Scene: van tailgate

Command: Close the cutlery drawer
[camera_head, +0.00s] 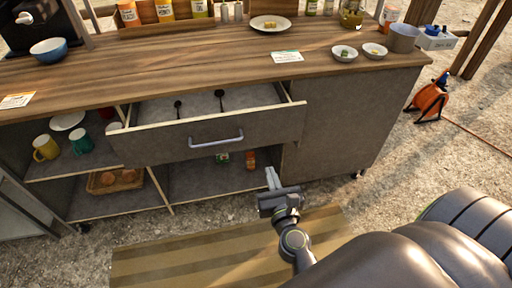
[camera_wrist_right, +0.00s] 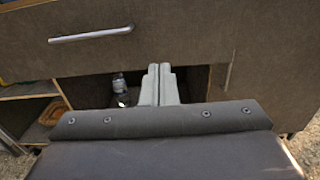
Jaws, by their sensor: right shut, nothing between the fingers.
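The cutlery drawer (camera_head: 185,143) stands pulled out under the wooden counter, with two dark pieces of cutlery (camera_head: 219,95) lying inside. Its silver bar handle (camera_head: 216,139) is on the front panel. The drawer front also fills the upper part of the right wrist view (camera_wrist_right: 150,48), with the handle (camera_wrist_right: 91,34) at upper left. My right gripper (camera_head: 271,177) is shut and empty, below and to the right of the handle, in front of the lower cabinet. In the right wrist view its fingertips (camera_wrist_right: 160,70) are together near the drawer's lower edge; contact is unclear. My left gripper is not in view.
Open shelves below hold mugs (camera_head: 81,144) and a basket (camera_head: 114,180). Bowls (camera_head: 344,53), a plate (camera_head: 270,23) and jars stand on the counter (camera_head: 190,66). A striped mat (camera_head: 200,258) lies on the ground. An orange reel (camera_head: 430,101) stands at right.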

